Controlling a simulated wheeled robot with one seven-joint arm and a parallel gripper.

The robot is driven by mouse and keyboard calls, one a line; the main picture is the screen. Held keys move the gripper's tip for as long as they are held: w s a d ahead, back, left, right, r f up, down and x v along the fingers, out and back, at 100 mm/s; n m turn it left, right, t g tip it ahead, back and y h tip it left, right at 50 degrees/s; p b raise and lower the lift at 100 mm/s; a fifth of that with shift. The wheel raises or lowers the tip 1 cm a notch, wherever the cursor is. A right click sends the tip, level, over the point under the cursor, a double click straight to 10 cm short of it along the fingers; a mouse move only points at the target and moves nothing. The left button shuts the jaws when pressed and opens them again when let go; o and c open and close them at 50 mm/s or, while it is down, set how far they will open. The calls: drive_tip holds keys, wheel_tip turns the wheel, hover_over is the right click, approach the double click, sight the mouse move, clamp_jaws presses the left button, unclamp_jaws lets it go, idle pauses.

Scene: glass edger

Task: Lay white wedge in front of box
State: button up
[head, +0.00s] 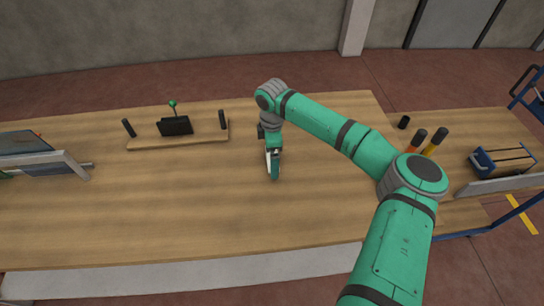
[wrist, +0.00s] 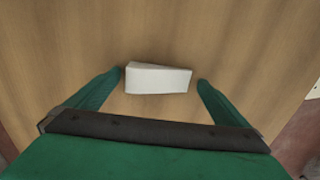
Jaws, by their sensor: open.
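The white wedge (wrist: 158,78) lies on the wooden table in the wrist view, between the two fingers of my gripper (wrist: 160,82). My gripper is open, one finger on each side of the wedge, with a small gap showing at each end. In the head view my gripper (head: 272,172) is low over the middle of the table and mostly hides the wedge. A blue box-like holder (head: 503,162) with dark bars stands at the right; I cannot tell whether it is the task's box.
The wooden table (head: 180,200) is largely clear at left and front. A small board (head: 180,140) with black posts and a black block stands at the back left. A tilted panel device (head: 40,160) is at the far left. Orange and yellow black-topped tools (head: 434,143) stand right.

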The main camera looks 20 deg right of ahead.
drive_tip(key=c, duration=1.3)
